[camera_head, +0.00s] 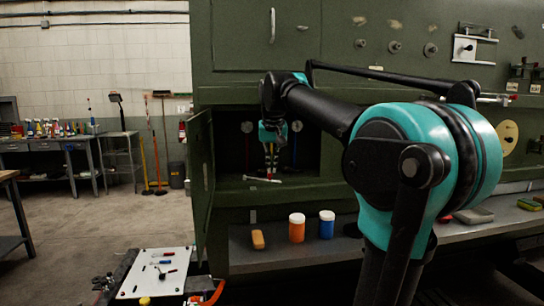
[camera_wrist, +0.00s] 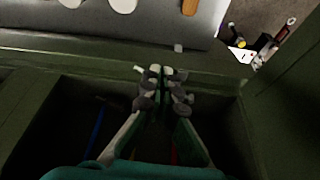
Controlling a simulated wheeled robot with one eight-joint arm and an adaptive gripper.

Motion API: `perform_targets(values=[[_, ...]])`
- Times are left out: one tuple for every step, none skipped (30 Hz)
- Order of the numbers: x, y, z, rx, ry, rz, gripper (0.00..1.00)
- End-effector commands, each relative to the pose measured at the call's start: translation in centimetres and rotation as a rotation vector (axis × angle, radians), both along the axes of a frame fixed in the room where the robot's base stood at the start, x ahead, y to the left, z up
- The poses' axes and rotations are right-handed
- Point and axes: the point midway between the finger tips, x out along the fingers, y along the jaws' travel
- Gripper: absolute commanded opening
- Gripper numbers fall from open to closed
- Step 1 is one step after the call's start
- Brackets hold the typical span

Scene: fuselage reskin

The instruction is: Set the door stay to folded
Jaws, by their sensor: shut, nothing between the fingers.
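A cabinet bay in the green fuselage panel stands open, its door (camera_head: 201,180) swung out to the left. A short pale bar (camera_head: 262,179), which looks like the door stay, lies along the bay's lower sill. My gripper (camera_head: 270,172) reaches into the bay and points down, its tips at or just above this bar. In the wrist view my gripper (camera_wrist: 162,76) is shut and empty, its tips near the sill edge. The bar is not clearly told apart from the fingertips there, and I cannot tell whether they touch.
A white-topped tool cart (camera_head: 150,284) is at lower left. Bay walls close in around my gripper.

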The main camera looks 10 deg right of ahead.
Motion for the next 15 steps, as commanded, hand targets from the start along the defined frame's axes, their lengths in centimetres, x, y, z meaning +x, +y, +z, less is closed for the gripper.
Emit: perform_targets(values=[[0.4, -0.1, -1.0, 0.000, 0.000, -0.001, 0.00], [0.6, -0.1, -1.6, 0.000, 0.000, -0.001, 0.00], [0.9, -0.1, -2.3, 0.000, 0.000, -0.001, 0.00], [1.1, -0.1, -2.9, 0.000, 0.000, -0.001, 0.00], [1.3, -0.1, -3.4, 0.000, 0.000, -0.001, 0.00], [1.9, -0.2, -3.5, 0.000, 0.000, -0.001, 0.00], [2.4, -0.3, -3.4, 0.001, 0.000, -0.002, 0.00], [2.8, -0.3, -3.4, 0.000, 0.000, -0.002, 0.00], [3.3, -0.4, -3.4, 0.000, 0.000, -0.002, 0.00], [3.6, -0.4, -3.4, 0.000, 0.000, -0.002, 0.00], [3.9, -0.4, -3.4, 0.001, 0.000, -0.002, 0.00], [4.2, -0.4, -3.4, 0.001, 0.000, -0.002, 0.00], [4.5, -0.4, -3.4, 0.000, 0.000, -0.001, 0.00], [4.7, -0.5, -3.4, 0.000, 0.000, -0.001, 0.00], [4.9, -0.5, -3.5, 0.000, 0.000, -0.001, 0.00]])
